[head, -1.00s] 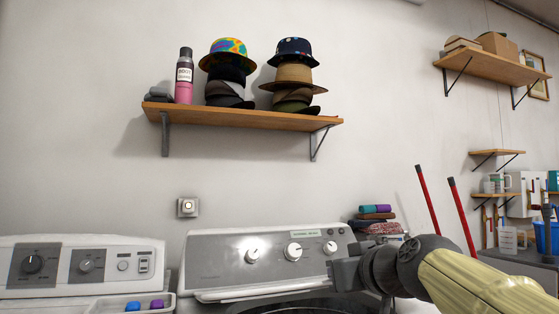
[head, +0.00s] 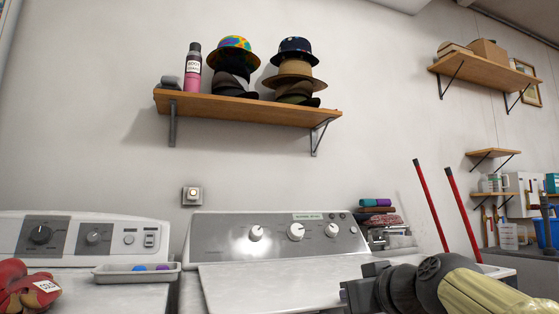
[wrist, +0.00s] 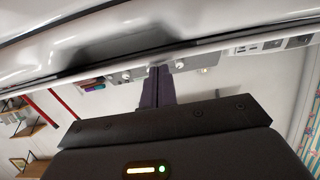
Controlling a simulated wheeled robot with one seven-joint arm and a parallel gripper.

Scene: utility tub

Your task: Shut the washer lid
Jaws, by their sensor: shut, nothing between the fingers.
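The washer (head: 215,238) stands at the centre bottom of the head view, its grey control panel with several knobs upright at the back. Its pale lid (head: 270,285) shows as a flat panel running forward from the control panel, and no dark opening shows there. My gripper (head: 344,293) is shut and empty, over the right part of the lid. In the wrist view, tilted upside down, the shut fingers (wrist: 158,72) point at the washer's pale edge. Whether they touch the lid, and whether its front edge is fully seated, I cannot tell.
Folded cloths (head: 378,214) and red handles (head: 432,205) are at right. A shelf (head: 250,107) with hats hangs above.

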